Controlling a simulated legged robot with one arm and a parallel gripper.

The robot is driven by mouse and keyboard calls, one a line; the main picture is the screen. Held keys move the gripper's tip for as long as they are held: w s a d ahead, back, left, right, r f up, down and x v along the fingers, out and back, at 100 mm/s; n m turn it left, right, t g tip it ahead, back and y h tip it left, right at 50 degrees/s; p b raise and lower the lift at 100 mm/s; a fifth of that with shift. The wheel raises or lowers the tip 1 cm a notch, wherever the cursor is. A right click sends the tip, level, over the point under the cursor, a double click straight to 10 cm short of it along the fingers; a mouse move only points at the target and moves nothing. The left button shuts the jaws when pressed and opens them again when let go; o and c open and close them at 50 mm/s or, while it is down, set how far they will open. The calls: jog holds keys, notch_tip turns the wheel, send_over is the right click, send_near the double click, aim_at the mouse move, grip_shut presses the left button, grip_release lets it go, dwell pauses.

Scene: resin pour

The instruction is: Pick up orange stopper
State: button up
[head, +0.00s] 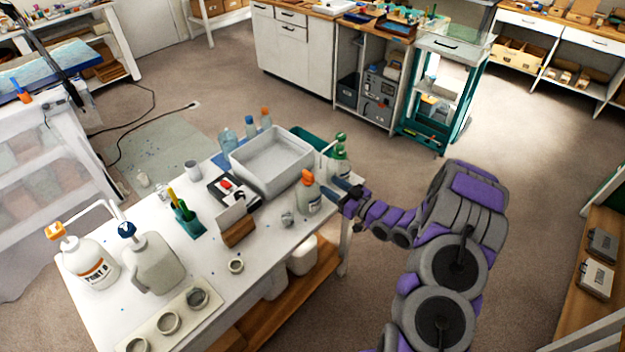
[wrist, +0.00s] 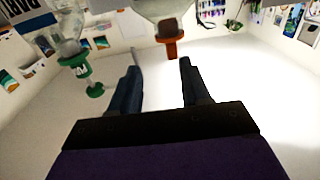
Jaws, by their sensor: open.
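The orange stopper (head: 307,177) sits on top of a squat clear bottle (head: 308,200) near the right edge of the white table. In the wrist view, which appears upside down, the orange stopper (wrist: 174,44) hangs below its bottle, just beyond the fingertips. My gripper (head: 338,190) is just right of that bottle, with its dark blue fingers pointing at it. In the wrist view my gripper (wrist: 160,66) is open with nothing between the fingers. The stopper lies beyond the gap, nearer the right-hand finger.
A green-topped bottle (head: 341,155) stands close behind my gripper; its green top (wrist: 82,72) shows left in the wrist view. A grey tray (head: 240,158) is behind the orange-topped bottle. A small cup (head: 287,218) stands left of it. Large pump jugs (head: 152,266) are at the table's left.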

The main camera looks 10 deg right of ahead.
aim_at(312, 178)
jog(key=w+a, duration=0.1)
jog(key=a, duration=0.1)
jog(key=w+a, duration=0.1)
jog(key=a, duration=0.1)
jog(key=shift+w, duration=0.2)
jog(key=shift+w+a, duration=0.15)
jog(key=shift+w+d+b, duration=0.25)
jog(key=shift+w+b, duration=0.3)
jog(key=shift+b, duration=0.1)
jog(key=w+a, duration=0.2)
jog(key=a, duration=0.1)
jog(key=shift+w+a+r+b, duration=0.15)
jog(key=shift+w+a+b, duration=0.05)
jog(key=shift+b, duration=0.2)
jog(key=shift+w+a, duration=0.1)
jog(key=shift+a, duration=0.2)
jog(key=shift+d, duration=0.45)
jog(key=shift+c, duration=0.5)
jog(key=shift+d, duration=0.45)
jog(key=shift+c, duration=2.2)
jog(key=shift+a, duration=0.5)
grip_shut()
